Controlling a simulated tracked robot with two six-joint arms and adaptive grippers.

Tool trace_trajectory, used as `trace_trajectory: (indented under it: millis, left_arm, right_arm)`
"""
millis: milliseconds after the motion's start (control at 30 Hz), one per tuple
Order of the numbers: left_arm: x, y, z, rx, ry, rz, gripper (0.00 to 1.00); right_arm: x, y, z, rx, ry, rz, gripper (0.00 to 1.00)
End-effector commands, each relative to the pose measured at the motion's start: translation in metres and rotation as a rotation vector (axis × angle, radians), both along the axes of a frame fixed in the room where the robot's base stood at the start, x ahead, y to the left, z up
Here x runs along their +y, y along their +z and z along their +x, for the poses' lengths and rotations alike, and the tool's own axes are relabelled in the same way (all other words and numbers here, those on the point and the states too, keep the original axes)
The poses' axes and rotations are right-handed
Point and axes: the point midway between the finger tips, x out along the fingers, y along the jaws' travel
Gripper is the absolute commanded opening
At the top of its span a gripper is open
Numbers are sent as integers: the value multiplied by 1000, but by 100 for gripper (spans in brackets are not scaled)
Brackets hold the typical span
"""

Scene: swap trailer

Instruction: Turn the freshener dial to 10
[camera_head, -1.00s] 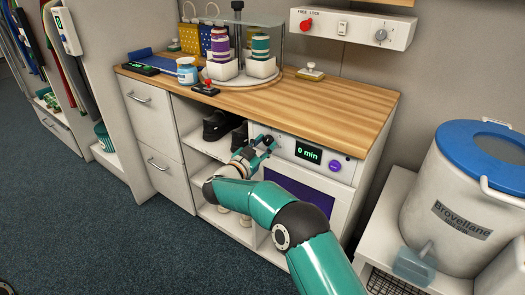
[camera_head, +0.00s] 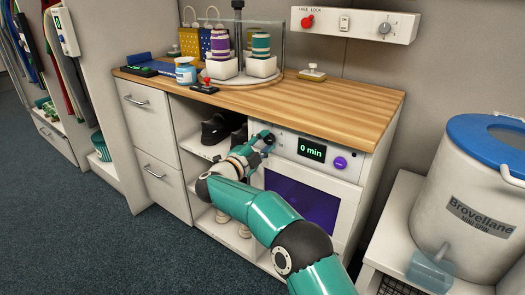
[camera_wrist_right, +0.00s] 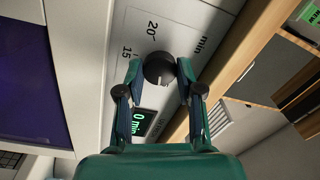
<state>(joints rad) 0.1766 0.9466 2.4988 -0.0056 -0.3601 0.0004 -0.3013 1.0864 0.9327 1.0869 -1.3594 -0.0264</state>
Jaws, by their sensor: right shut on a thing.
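The freshener is a white unit under the wooden counter, with a display (camera_head: 312,149) reading "0 min" in green and a purple button (camera_head: 340,163). Its dark round dial (camera_wrist_right: 158,68) shows in the right wrist view, with "20", "15" and "min" printed around it. My right gripper (camera_head: 265,140) is at the left end of the front panel. In the right wrist view my right gripper (camera_wrist_right: 159,72) has one fingertip on each side of the dial and is shut on it. The fingers and arm hide most of the dial in the head view. My left gripper is out of view.
The wooden counter (camera_head: 330,112) overhangs just above the panel. Open shelves with dark shoes (camera_head: 216,130) lie left of the freshener. A white drum with a blue lid (camera_head: 490,135) stands to the right. The floor in front is clear.

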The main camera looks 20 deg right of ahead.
Motion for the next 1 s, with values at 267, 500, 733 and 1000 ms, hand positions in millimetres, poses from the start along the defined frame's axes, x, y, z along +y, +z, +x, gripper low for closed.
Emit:
trace_trajectory:
  millis: [267,500,733,1000]
  left_arm:
    - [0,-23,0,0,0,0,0]
    - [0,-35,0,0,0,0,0]
    - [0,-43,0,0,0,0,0]
    - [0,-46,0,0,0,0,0]
  right_arm:
    - [-4,-8,-1,-204,-15,166,1]
    - [-4,-8,-1,-372,-15,297,1]
    - [-3,-8,-1,-491,-14,390,1]
    - [-4,-8,0,-560,-15,446,1]
